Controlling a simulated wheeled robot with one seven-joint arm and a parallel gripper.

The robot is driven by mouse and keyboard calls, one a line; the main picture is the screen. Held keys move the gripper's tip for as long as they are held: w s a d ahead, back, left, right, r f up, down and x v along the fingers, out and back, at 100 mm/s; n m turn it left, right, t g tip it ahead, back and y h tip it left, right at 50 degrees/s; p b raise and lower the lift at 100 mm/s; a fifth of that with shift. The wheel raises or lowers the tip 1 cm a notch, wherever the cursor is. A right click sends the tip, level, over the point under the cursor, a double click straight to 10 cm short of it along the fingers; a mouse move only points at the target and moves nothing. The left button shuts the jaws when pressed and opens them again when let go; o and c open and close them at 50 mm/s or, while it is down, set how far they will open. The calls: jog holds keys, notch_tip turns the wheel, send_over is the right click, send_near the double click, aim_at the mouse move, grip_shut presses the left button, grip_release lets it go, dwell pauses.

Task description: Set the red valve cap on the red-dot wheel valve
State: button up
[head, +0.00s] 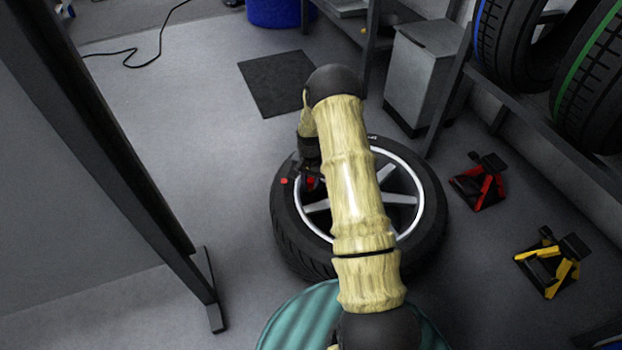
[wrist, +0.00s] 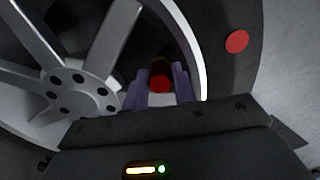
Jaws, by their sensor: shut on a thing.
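The wheel (head: 432,225) lies flat on the floor, a black tyre around a silver spoked rim. A red dot (head: 284,181) marks the tyre sidewall at the left; it also shows in the wrist view (wrist: 237,41). My gripper (head: 311,181) is over the rim's left edge, just inside from the dot. It is shut on the red valve cap (wrist: 161,76), which sits between the two purple-grey fingers in the wrist view (wrist: 160,90). The valve stem is hidden, and I cannot tell whether the cap touches it.
A red stand (head: 482,185) and a yellow stand (head: 548,262) are on the floor to the right. A tyre rack (head: 530,112) stands at the upper right, beside a grey cabinet (head: 420,75). A dark post (head: 110,150) rises at the left. The floor left of the wheel is clear.

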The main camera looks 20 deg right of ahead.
aim_at(310, 180)
jog(key=shift+f, duration=0.6)
dwell(0.5)
jog(key=o, duration=0.7)
jog(key=shift+r, duration=0.1)
jog(key=shift+a+r+p, duration=0.1)
jog(key=shift+r+p, duration=3.25)
jog(key=shift+r, duration=0.6)
jog(key=shift+r+p, duration=1.3)
jog(key=shift+r, duration=0.25)
